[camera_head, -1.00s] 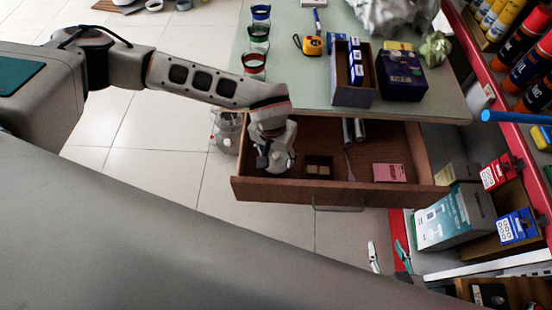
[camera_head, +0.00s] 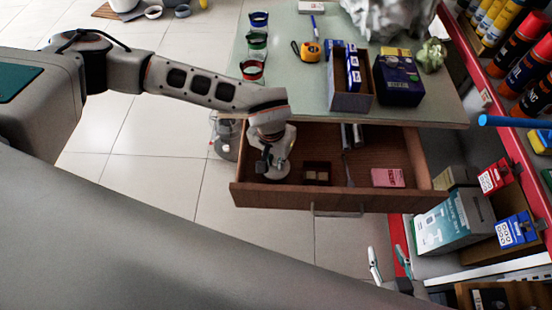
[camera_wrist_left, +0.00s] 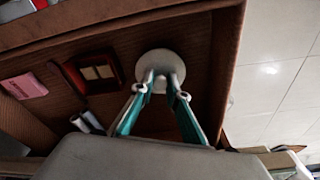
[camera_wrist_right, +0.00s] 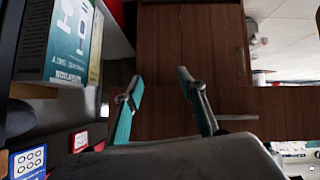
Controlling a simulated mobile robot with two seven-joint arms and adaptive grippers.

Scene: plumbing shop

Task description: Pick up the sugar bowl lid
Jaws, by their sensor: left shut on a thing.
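The sugar bowl lid is a pale round disc (camera_wrist_left: 161,63) in the left end of the open drawer. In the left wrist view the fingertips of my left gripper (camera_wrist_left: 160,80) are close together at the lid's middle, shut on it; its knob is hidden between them. In the head view my left gripper (camera_head: 268,163) points down into the drawer, with the lid (camera_head: 279,173) just below it. I cannot tell whether the lid touches the drawer floor. My right gripper (camera_wrist_right: 160,82) is open and empty, in front of the drawer, low in the head view (camera_head: 388,262).
The wooden drawer (camera_head: 285,197) also holds a small dark box (camera_head: 317,166) and a pink box (camera_head: 388,178). The green tabletop (camera_head: 290,85) overhangs the drawer's back. A shelf with boxes (camera_head: 445,222) stands at right.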

